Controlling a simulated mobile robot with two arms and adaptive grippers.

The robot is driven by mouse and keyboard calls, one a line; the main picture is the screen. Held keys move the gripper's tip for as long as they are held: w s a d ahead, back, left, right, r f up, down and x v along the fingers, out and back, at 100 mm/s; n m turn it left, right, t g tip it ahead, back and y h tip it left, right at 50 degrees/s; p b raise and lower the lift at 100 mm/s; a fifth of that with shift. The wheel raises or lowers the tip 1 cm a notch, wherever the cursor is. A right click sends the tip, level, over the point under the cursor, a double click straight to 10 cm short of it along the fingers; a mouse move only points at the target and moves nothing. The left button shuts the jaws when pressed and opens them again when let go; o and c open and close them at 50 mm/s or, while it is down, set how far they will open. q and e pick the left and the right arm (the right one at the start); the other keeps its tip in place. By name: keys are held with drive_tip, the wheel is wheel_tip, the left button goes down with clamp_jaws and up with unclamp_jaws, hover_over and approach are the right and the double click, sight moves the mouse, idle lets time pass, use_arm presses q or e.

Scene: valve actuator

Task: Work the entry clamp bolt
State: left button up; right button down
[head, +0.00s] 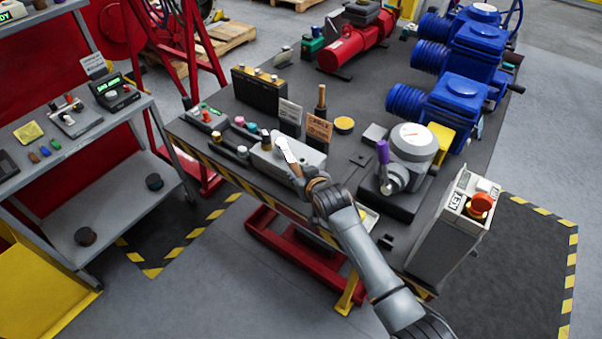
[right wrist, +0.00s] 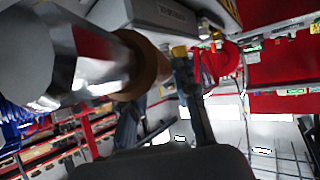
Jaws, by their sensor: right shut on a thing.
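My right gripper (head: 308,184) is low over the front edge of the bench, beside a pale grey box (head: 312,158). A bright silver piece with a brown part beside it extends from the gripper across the box. In the right wrist view a large shiny metal cylinder (right wrist: 85,62) with a brown collar (right wrist: 146,66) lies against a dark finger (right wrist: 192,100); the gripper is shut on this metal-and-brown piece. A small brass-coloured part (right wrist: 179,50) shows at the fingertip. I cannot pick out the entry clamp bolt for certain. My left gripper is not in view.
A grey valve unit with a purple-topped lever (head: 383,152) stands to the right of my arm. A key box with a red button (head: 481,203) is at the right edge. Small signs and a wooden handle (head: 321,97) stand behind the grey box.

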drive_tip(key=shift+a+r+p, duration=0.35)
drive_tip(key=shift+r+p, duration=0.1)
drive_tip(key=shift+r, duration=0.45)
drive_tip(key=shift+d+r+p, duration=0.2)
drive_tip(key=shift+r+p, duration=0.35)
drive_tip(key=shift+p, duration=0.05)
drive_tip(key=shift+r+p, duration=0.7)
drive_tip(key=shift+r, duration=0.05)
